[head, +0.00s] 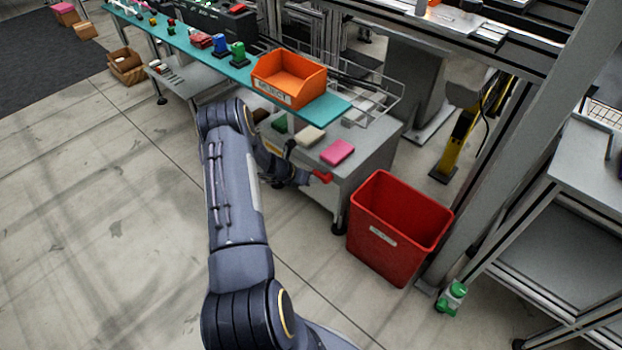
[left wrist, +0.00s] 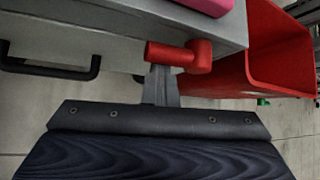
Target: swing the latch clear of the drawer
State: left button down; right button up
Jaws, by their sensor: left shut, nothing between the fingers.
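The red latch (left wrist: 180,57) sits on the front of the grey cabinet, near its right end; it also shows in the head view (head: 322,177). Its bar lies roughly level and points left from a round knob. The drawer front (left wrist: 110,62) has a black handle (left wrist: 52,66) left of the latch. My left gripper (left wrist: 160,80) is shut and empty, with its fingertips right at the latch bar. I cannot tell whether they touch. In the head view my left gripper (head: 300,177) is small beside the latch, and my arm hides much of the drawer front.
A red bin (head: 398,228) stands on the floor right of the cabinet. A pink block (head: 337,152) lies on the cabinet top. An orange bin (head: 288,80) sits on the teal shelf (head: 335,105) above.

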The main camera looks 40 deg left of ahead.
pick_arm(q)
jog(key=shift+w+d+r, duration=0.1)
notch_tip(320, 180, down, 4)
jog(key=s+b, duration=0.2)
jog(key=b, duration=0.1)
jog(key=s+r+p, duration=0.4)
jog(key=s+r, duration=0.3)
jog(key=shift+a+r, duration=0.2)
jog(key=shift+r, duration=0.05)
